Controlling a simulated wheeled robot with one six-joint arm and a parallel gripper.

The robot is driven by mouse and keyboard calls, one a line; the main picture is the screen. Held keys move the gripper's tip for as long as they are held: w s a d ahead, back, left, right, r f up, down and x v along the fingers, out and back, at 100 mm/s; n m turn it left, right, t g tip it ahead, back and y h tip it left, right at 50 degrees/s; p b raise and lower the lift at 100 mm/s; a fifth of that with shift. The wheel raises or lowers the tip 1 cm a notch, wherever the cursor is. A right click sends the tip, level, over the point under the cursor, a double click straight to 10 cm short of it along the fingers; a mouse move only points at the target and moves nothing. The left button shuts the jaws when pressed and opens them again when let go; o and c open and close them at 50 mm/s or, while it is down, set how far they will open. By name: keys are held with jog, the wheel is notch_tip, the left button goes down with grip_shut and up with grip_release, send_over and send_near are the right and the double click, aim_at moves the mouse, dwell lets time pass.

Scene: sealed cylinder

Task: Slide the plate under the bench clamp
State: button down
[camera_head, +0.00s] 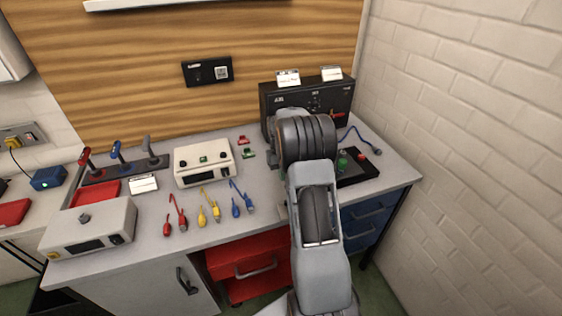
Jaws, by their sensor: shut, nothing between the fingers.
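My arm reaches up from the bottom over the right part of the bench (150,222). Its rounded dark wrist joint is in front of a black panel box (284,99). My gripper's fingers do not show; the arm hides that area. I cannot make out a bench clamp or surely tell which thing is the plate. A flat red piece (95,192) lies at the left of the bench, behind a light box. A dark plate-like base (358,173) with green and red knobs lies right of my arm, partly hidden by it.
A light instrument box (205,162) stands mid-bench. Another light box (88,228) stands at the front left. Red, blue and grey levers (117,155) stand at the back left. Red, yellow and blue leads (209,205) lie near the front edge. A brick wall (470,130) bounds the right.

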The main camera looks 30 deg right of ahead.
jog(key=v, duration=0.5)
jog(key=shift+w+a+r, duration=0.2)
jog(key=shift+w+r, duration=0.05)
jog(key=shift+r, duration=0.15)
jog(key=s+a+r+n+t+h, duration=0.1)
jog(key=s+a+r+t, duration=0.1)
jog(key=s+a+r, duration=0.3)
jog(key=s+a+r+n+t, duration=0.1)
jog(key=s+a+r, duration=0.25)
jog(key=a, duration=0.35)
jog(key=s+a+n+t, duration=0.1)
jog(key=s+a+t, duration=0.3)
jog(key=s+a, duration=0.4)
jog(key=shift+s+a, duration=0.15)
jog(key=shift+s, duration=1.7)
